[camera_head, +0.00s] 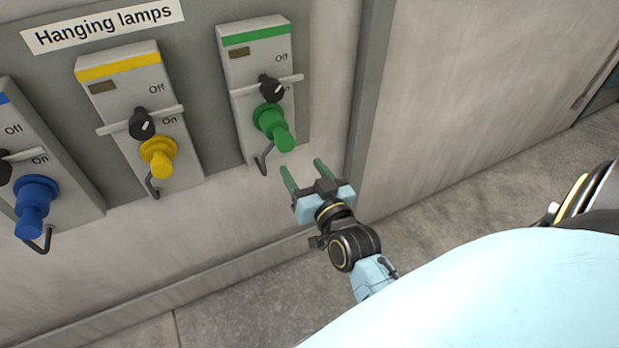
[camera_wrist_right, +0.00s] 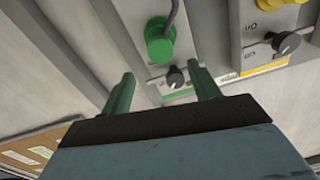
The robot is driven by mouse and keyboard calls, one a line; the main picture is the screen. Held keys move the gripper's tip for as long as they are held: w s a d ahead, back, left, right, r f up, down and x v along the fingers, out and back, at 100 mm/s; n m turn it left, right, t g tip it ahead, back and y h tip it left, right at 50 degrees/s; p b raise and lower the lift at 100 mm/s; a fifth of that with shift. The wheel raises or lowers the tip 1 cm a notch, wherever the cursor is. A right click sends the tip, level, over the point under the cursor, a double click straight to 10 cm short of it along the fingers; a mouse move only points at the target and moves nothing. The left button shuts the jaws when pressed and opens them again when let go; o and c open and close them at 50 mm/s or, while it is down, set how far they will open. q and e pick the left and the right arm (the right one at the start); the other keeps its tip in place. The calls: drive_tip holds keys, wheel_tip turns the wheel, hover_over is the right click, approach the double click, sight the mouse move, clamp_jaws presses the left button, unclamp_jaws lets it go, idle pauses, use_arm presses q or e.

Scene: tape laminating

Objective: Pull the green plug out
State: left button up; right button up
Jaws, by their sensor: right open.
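The green plug (camera_head: 275,127) sits in the socket box with the green stripe (camera_head: 256,38), on the wall panel. A dark knob (camera_head: 271,89) with a pale bar sits just above it. My right gripper (camera_head: 304,172) is open and empty, below and a little right of the plug, apart from it. In the right wrist view, the green plug (camera_wrist_right: 160,44) shows beyond and between the open fingers (camera_wrist_right: 162,88), with a grey cable at its end. My left gripper is not in view.
A yellow plug (camera_head: 159,157) and a blue plug (camera_head: 35,205) sit in similar boxes to the left. A "Hanging lamps" label (camera_head: 103,24) is above. Dark hooks hang below the plugs. The wall right of the green box is bare.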

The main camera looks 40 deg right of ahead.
drive_tip(key=shift+s+a, duration=0.15)
drive_tip(key=shift+s, duration=0.95)
drive_tip(key=s+a+f+n+g+y, duration=0.1)
drive_tip(key=s+a+f+g+y, duration=0.15)
drive_tip(key=f, duration=0.95)
drive_tip(key=s+a+f+n+g+y, duration=0.1)
drive_tip(key=a+f+g, duration=0.2)
drive_tip(key=f, duration=0.8)
drive_tip(key=s+a+f+n+g+b, duration=0.1)
drive_tip(key=s+f+g, duration=0.1)
drive_tip(key=s+f, duration=0.5)
drive_tip(key=s+a+f+n+g, duration=0.1)
drive_tip(key=s+f+g, duration=0.25)
drive_tip(key=f, duration=0.55)
drive_tip(key=s+d+f+g, duration=0.2)
drive_tip(key=s+f, duration=0.1)
drive_tip(key=s, duration=0.4)
drive_tip(key=s+d+f+n+g, duration=0.1)
drive_tip(key=s+f, duration=0.3)
drive_tip(key=s, duration=0.4)
drive_tip(key=s+d+f+n+g+b, duration=0.1)
drive_tip(key=s+f, duration=0.3)
drive_tip(key=s, duration=0.4)
drive_tip(key=shift+d+f+g+h, duration=0.15)
drive_tip(key=shift+d+g+h, duration=0.2)
drive_tip(key=shift+d+g, duration=0.5)
